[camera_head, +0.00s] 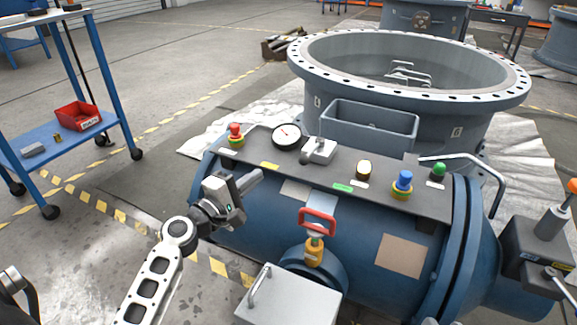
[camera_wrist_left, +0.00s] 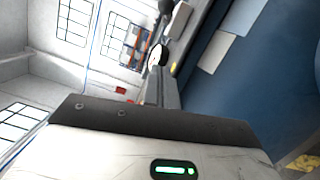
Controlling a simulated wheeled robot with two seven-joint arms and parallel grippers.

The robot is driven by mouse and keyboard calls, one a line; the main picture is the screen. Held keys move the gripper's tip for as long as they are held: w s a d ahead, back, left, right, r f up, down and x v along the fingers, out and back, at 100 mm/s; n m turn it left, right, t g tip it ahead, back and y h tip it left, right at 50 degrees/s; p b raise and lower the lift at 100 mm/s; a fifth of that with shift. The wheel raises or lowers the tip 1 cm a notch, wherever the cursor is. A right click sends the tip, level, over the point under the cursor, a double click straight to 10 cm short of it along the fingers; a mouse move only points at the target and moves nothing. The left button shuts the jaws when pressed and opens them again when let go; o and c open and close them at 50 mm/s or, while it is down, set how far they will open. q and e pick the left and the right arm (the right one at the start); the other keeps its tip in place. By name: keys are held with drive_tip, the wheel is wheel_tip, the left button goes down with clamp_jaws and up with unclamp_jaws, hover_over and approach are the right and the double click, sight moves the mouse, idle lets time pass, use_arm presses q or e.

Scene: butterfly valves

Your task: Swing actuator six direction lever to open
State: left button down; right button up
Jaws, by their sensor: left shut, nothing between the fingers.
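The actuator is a large blue horizontal cylinder (camera_head: 340,235) with a dark control panel (camera_head: 300,172) along its top. A pale block with a short upright lever (camera_head: 319,150) sits on the panel between the gauge and the amber button; I cannot tell for sure that it is the direction lever. My left gripper (camera_head: 258,180) is shut and empty, near the panel's front left edge, left of and nearer than this block. They look apart. In the left wrist view the gripper body fills the bottom, with the blue cylinder (camera_wrist_left: 250,75) at right. My right gripper is not in view.
The panel also carries a red button (camera_head: 235,130), a gauge (camera_head: 287,136), a blue knob (camera_head: 403,181) and a green button (camera_head: 438,169). A red-handled valve (camera_head: 317,222) stands in front. A large flanged ring (camera_head: 345,88) is behind.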

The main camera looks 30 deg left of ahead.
sight(282, 167)
use_arm(q)
drive_tip(key=w, duration=0.3)
drive_tip(key=w+d, duration=0.1)
drive_tip(key=w, duration=0.6)
drive_tip(key=shift+w+d+r+b, duration=0.15)
drive_tip(key=shift+d+r+b, duration=0.05)
drive_tip(key=shift+r+b, duration=0.1)
drive_tip(key=d, duration=0.1)
drive_tip(key=d+p, duration=0.1)
drive_tip(key=shift+d+r, duration=0.35)
drive_tip(key=shift+d, duration=0.6)
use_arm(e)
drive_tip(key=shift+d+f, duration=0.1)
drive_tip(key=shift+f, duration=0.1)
use_arm(q)
drive_tip(key=shift+d, duration=0.1)
drive_tip(key=d+p, duration=0.1)
drive_tip(key=d, duration=0.2)
drive_tip(key=shift+d, duration=0.4)
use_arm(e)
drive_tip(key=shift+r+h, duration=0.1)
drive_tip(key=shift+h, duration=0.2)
